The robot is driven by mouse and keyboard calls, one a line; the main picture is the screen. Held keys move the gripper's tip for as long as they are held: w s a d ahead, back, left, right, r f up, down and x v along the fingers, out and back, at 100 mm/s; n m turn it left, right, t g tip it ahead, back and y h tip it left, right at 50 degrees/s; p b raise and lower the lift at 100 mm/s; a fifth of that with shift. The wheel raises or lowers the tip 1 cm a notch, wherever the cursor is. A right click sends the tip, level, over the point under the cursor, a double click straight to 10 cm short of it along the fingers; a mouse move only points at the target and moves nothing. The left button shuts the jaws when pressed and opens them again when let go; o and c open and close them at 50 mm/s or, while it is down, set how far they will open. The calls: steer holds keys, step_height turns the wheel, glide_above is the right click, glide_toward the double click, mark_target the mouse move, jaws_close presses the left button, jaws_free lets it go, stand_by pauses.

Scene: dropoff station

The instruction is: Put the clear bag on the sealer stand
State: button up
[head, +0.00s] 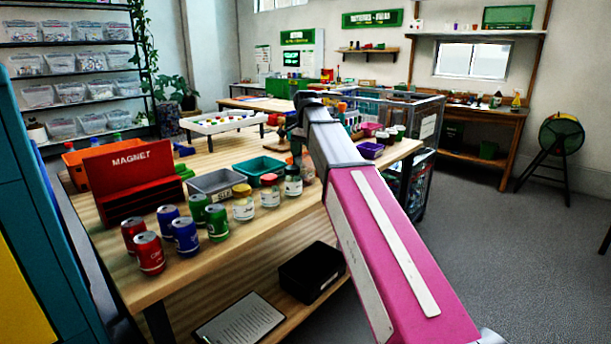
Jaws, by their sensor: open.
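My arm reaches over the wooden table from the lower right, and its dark far end bends down beyond the jars. My gripper (298,148) is small and partly hidden there, open over the table's far right part. I cannot tell whether anything lies between its fingers. I cannot make out a clear bag in this view. I cannot pick out a sealer stand either; my arm hides part of the table's right side.
The wooden table (150,275) holds a red MAGNET box (125,175), several cans and jars, a grey bin (216,184) and a teal bin (259,168). A wire cage cart (428,130) stands beyond my arm. A black bin (311,272) sits on the lower shelf. Right floor is open.

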mark_target(308, 170)
steer(key=shift+s+a+f, duration=0.1)
steer(key=shift+f, duration=2.5)
steer(key=c, duration=1.1)
steer(key=shift+o, duration=0.2)
